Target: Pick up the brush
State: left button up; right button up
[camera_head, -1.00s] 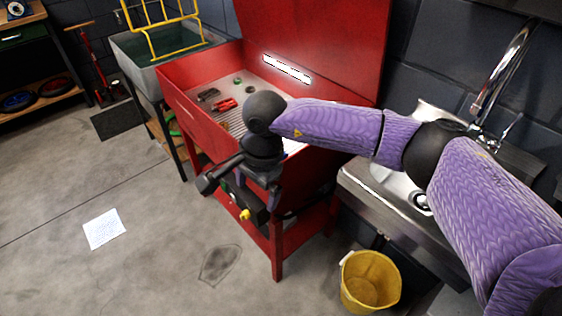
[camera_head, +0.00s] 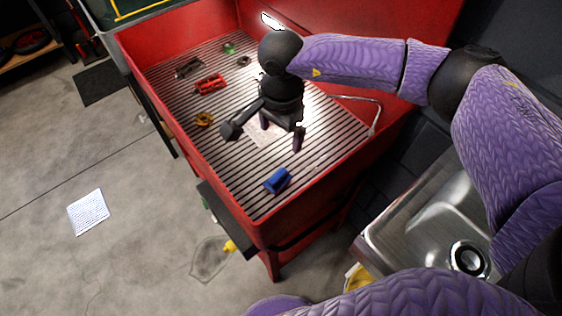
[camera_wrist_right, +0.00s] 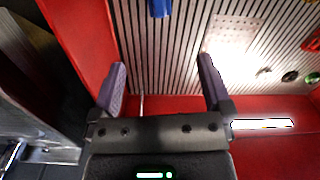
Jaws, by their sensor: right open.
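No thing shows clearly as a brush. A small blue object (camera_head: 278,180) lies on the slatted floor near the front corner of the red basin, and I cannot tell its exact kind. Its end shows at the top edge of the right wrist view (camera_wrist_right: 160,8). My right gripper (camera_head: 281,133) is over the basin, fingers pointing down, open and empty. My left gripper is not in view.
The red basin (camera_head: 185,125) has raised walls and a raised lid behind. A red tool (camera_head: 210,83), a dark item (camera_head: 188,68), a green item (camera_head: 229,48) and an orange-brown item (camera_head: 203,119) lie inside.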

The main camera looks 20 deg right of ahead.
aim_at(278, 175)
jog(key=f+b, duration=0.1)
jog(key=f, duration=0.1)
jog(key=f+b, duration=0.3)
jog(key=f, duration=0.2)
jog(key=shift+a+f, duration=0.1)
jog(key=shift+a, duration=0.15)
jog(key=shift+s+d+f+b, duration=0.1)
jog(key=shift+d+f+b, duration=0.1)
jog(key=shift+f+b, duration=0.1)
jog(key=f+b, duration=0.1)
jog(key=f, duration=0.2)
jog(key=f+b, duration=0.1)
jog(key=f, duration=0.2)
jog(key=f+b, duration=0.1)
jog(key=f, duration=0.1)
jog(key=shift+a+f+b, duration=0.35)
jog(key=shift+f+b, duration=0.05)
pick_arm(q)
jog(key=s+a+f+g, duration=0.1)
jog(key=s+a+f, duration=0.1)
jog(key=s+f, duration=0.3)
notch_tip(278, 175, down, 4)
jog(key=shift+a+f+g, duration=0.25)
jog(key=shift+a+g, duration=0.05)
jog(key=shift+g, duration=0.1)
pick_arm(e)
jog(key=shift+r, duration=0.15)
